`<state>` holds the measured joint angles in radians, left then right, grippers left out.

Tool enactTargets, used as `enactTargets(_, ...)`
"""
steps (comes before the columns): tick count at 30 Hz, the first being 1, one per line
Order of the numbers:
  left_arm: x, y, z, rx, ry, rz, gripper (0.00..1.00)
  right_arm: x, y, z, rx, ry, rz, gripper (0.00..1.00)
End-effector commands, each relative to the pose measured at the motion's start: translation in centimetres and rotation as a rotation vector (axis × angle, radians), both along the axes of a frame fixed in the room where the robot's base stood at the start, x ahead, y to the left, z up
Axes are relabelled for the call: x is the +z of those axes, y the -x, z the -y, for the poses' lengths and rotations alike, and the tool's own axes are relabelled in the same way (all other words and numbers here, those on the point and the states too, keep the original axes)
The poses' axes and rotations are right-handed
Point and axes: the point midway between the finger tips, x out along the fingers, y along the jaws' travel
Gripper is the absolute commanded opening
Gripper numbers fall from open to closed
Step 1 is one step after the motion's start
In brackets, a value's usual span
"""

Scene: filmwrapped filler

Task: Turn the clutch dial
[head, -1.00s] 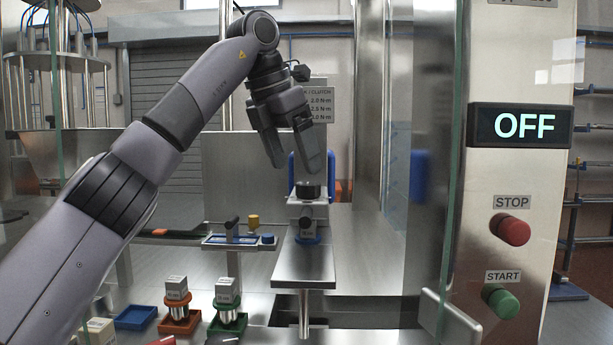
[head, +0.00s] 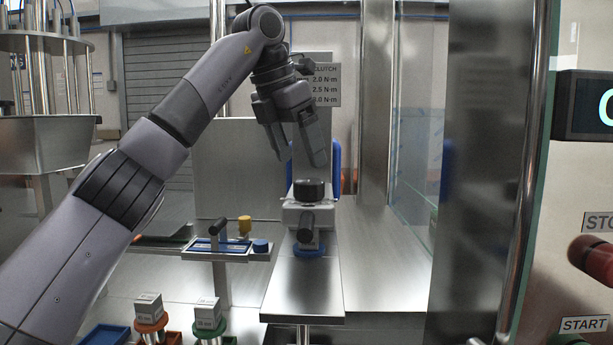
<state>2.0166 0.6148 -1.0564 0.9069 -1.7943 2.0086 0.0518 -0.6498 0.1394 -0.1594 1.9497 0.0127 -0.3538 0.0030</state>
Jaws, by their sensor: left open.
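The clutch dial looks to be the black round knob (head: 309,189) on top of a pale metal block (head: 305,213) in the middle of the head view. A dark cylinder (head: 306,226) sticks out at the block's front, with a blue ring (head: 309,250) below it. My left gripper (head: 301,162) points down just above the knob. Its fingers are apart with nothing between them, and they look clear of the knob. My right gripper is not in view.
The block stands on a steel shelf (head: 302,286). Left of it is a small blue tray (head: 222,252) with a black-handled tool. Orange (head: 151,325) and green (head: 208,324) holders carry metal pieces at lower left. A glass edge and a panel with STOP and START buttons stand at right.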

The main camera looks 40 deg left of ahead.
Motion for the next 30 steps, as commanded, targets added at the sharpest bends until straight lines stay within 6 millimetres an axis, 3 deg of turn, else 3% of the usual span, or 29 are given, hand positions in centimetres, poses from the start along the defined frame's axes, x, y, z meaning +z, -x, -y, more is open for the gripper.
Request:
enactTargets(6,-3.0,-1.1,0.2,0.002,0.000,-0.002,0.81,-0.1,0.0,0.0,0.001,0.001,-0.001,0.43)
enactTargets(12,-4.8,-1.9,0.4,0.001,0.002,0.000,0.81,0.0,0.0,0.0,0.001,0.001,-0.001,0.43)
enactTargets(22,-5.1,-2.0,0.4,0.003,0.001,0.001,0.81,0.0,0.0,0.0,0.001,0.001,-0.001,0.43)
enactTargets(23,-5.1,-2.0,0.4,0.003,0.001,0.001,0.75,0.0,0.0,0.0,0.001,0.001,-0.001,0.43)
enactTargets(27,-5.1,-2.0,0.4,0.003,0.001,0.001,0.29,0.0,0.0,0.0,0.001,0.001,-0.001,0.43)
enactTargets(30,-5.1,-2.0,0.4,0.003,0.001,0.001,0.26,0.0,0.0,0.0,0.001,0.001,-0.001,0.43)
